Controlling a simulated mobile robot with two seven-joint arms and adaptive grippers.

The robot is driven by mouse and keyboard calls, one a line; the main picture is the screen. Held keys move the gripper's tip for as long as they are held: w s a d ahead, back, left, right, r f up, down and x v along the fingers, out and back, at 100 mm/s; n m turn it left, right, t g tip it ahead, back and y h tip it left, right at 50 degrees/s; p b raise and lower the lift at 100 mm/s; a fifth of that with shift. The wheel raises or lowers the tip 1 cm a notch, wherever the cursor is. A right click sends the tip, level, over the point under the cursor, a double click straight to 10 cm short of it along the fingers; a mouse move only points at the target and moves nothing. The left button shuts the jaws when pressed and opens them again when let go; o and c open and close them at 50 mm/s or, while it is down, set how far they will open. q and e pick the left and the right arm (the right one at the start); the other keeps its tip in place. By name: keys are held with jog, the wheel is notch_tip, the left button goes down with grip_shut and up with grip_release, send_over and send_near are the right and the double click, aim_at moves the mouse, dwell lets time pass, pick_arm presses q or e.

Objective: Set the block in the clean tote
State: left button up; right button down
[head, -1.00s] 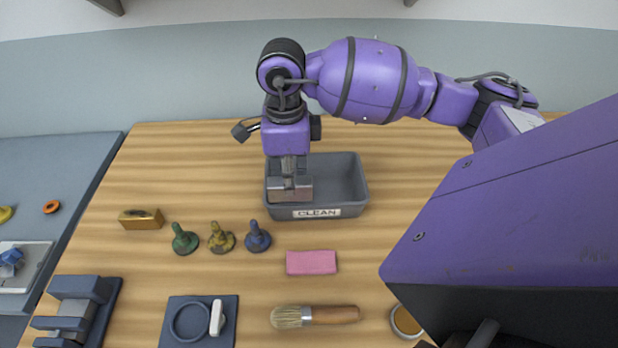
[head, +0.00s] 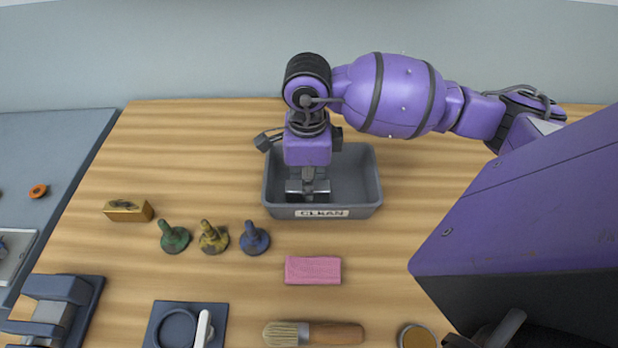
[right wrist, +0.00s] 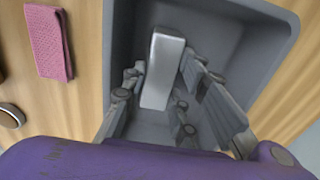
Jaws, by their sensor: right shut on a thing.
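The grey tote (head: 375,190) with the CLEAN label stands at the back middle of the table. My right gripper (head: 307,186) reaches down into its left half. It is shut on a silver metal block (right wrist: 163,68), which shows between the fingers in the right wrist view. In the head view the block (head: 322,188) is partly hidden by the gripper, behind the tote's front wall. I cannot tell whether the block touches the tote floor. My left gripper is not in view.
A brass block (head: 128,211) and green, yellow and blue knobbed pieces (head: 213,240) stand left and in front of the tote. The tote's right half is empty.

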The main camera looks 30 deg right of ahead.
jog(key=shift+d+f, duration=0.1)
jog(key=shift+f, duration=0.45)
jog(key=shift+a+r, duration=0.2)
jog(key=shift+r, duration=0.05)
jog(key=shift+f, duration=0.2)
jog(key=c, duration=1.4)
grip_release()
jog(key=shift+d, duration=0.1)
notch_tip(320, 180, up, 12)
jog(key=shift+r, duration=0.2)
